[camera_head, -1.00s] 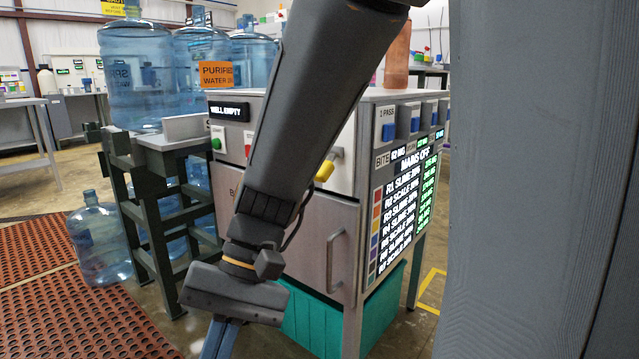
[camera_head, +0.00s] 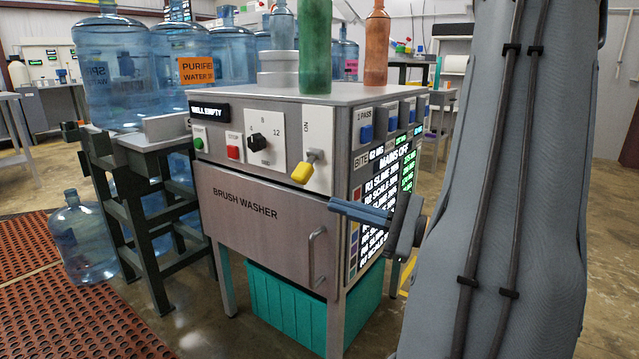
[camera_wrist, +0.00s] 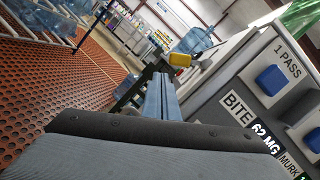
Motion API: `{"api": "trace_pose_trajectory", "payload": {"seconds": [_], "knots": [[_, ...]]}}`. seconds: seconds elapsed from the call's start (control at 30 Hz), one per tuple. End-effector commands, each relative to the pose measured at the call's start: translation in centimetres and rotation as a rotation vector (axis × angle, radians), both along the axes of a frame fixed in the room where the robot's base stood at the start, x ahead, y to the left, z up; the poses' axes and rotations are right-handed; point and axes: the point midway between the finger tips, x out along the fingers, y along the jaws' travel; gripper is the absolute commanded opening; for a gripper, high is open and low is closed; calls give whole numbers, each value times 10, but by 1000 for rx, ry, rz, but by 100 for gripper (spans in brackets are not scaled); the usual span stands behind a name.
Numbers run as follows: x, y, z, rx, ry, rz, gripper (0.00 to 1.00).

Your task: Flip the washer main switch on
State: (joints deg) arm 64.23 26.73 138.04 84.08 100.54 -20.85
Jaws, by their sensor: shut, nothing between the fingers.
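The brush washer (camera_head: 245,215) stands in the middle of the head view, with a grey front door and a control panel above it. Its main switch (camera_head: 302,172) is a lever with a yellow grip on a white plate marked ON, and the lever points down. The yellow grip also shows in the wrist view (camera_wrist: 180,60), beyond the fingertips. The side display (camera_head: 385,180) reads MAINS OFF. My gripper (camera_head: 335,206) is shut and empty, its blue fingers pointing left. In the head view it is below and right of the lever, apart from it, in front of the washer's corner.
A black dial (camera_head: 258,143), a red button (camera_head: 233,152) and blue side switches (camera_head: 366,133) are close to the lever. Green (camera_head: 315,45) and orange (camera_head: 376,45) bottles stand on top. A door handle (camera_head: 312,258) projects below. Water jugs (camera_head: 120,75) line a stand at left.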

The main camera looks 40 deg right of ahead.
Motion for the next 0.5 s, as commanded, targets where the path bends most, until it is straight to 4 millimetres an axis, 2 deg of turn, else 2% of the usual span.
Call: {"api": "trace_pose_trajectory", "payload": {"seconds": [0.03, 0.17, 0.5], "knots": [[-5, -14, 1, 14, -13, -42, 0], [-11, -33, 4, 29, -36, -99, 0], [-11, -35, 4, 31, -40, -107, 0]]}}
